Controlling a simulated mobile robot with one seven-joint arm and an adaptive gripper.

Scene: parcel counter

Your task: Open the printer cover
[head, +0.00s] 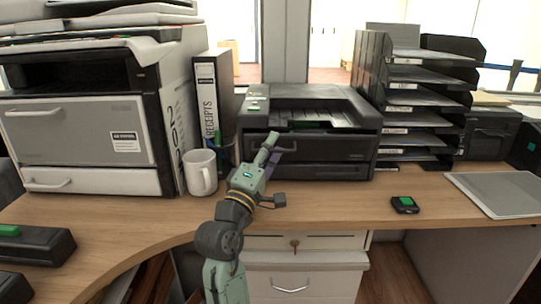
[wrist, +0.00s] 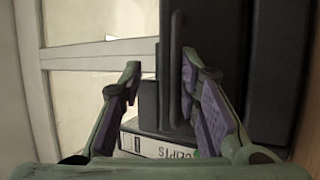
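The printer (head: 345,145) is a dark grey box on the counter, with its cover (head: 325,95) on top looking closed. My gripper (head: 275,146) is in front of the left half of its front face and hides part of it. In the wrist view my gripper (wrist: 160,68) is open, its two fingers spread apart. A dark bar handle (wrist: 175,75) on the printer runs between the fingers, close to the right fingertip. I cannot tell whether they touch. Nothing is held.
A white mug (head: 200,172) and a receipts binder (head: 207,100) stand left of the printer. A paper-tray stack (head: 410,100) stands to its right. A small dark device (head: 405,204) lies on the counter (head: 340,205), whose front strip is mostly clear.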

